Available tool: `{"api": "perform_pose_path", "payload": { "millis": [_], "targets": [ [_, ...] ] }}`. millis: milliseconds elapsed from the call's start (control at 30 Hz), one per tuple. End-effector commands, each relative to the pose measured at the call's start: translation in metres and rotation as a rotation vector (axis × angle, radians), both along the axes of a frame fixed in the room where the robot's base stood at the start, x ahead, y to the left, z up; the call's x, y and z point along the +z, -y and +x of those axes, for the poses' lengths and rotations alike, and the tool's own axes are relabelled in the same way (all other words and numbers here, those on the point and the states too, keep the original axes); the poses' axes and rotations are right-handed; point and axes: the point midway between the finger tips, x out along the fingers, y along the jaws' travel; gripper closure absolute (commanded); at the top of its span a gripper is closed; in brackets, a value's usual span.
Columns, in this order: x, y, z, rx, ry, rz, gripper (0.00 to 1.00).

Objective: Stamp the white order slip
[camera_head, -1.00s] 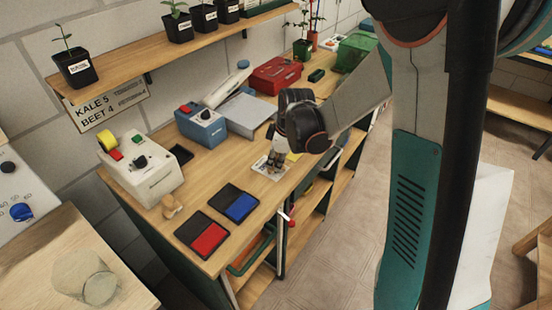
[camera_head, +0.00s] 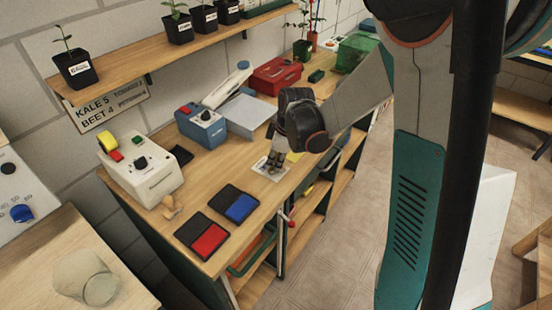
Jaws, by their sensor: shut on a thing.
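The white order slip (camera_head: 261,166) lies flat near the front edge of the workbench, partly covered by my gripper (camera_head: 275,164). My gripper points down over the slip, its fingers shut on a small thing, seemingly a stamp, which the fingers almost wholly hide. I cannot tell whether that thing touches the paper. A red ink pad (camera_head: 208,240) and a blue ink pad (camera_head: 240,208) lie open at the front left.
A white machine (camera_head: 146,172), a blue device (camera_head: 201,127) and a grey-topped scale (camera_head: 243,112) stand behind. A red box (camera_head: 277,73) and a green bin (camera_head: 356,54) are farther back. A shelf (camera_head: 150,47) with potted seedlings hangs above.

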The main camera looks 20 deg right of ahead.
Motion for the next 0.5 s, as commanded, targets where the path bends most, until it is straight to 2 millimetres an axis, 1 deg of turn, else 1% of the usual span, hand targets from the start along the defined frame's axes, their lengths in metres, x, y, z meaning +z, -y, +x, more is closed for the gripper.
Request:
{"api": "perform_pose_path", "payload": {
  "millis": [33,100,500],
  "targets": [
    [0.006,0.0,0.0,0.0,0.0,0.0,0.93],
    [0.012,0.0,0.0,0.0,0.0,0.0,0.93],
    [0.041,0.0,0.0,0.0,0.001,0.001,0.93]
  ]
}}
